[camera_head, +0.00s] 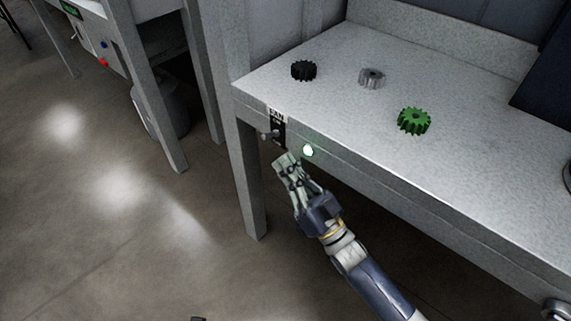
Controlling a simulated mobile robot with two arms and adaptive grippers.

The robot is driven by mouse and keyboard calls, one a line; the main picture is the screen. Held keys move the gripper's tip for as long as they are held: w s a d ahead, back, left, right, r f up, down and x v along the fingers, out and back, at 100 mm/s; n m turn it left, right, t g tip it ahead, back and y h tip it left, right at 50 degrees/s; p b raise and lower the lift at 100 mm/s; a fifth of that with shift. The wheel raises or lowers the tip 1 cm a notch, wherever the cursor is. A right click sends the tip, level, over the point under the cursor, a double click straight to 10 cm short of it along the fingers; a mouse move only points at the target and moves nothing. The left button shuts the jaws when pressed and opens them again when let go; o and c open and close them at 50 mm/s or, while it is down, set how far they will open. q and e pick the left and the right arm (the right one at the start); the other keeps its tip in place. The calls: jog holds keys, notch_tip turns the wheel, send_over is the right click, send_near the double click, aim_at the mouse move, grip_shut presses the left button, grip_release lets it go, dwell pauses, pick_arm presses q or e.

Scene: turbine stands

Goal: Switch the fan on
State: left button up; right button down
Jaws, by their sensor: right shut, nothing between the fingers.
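The fan switch (278,132) is a dark plate under a "FAN" label on the front edge of the grey workbench (350,125), near its left corner. A small lever seems to stick out from it, but its position is too small to tell. A round light (308,150) glows pale green-white to the right of the switch. My right gripper (287,161) is shut and empty, just below the switch and light, apparently apart from both. The fan itself is not recognisable in this view. My left gripper is not in view.
A black gear (304,70), a grey gear (372,78) and a green gear (414,121) lie on the bench top. A bench leg (249,185) stands left of my gripper. Another stand (150,85) is further left. Open floor (120,220) lies at the lower left.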

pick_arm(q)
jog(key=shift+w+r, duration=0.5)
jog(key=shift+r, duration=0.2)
pick_arm(e)
jog(key=s+a+v, duration=0.1)
jog(key=v, duration=0.8)
jog(key=shift+s+d, duration=0.2)
jog(key=shift+d, duration=0.05)
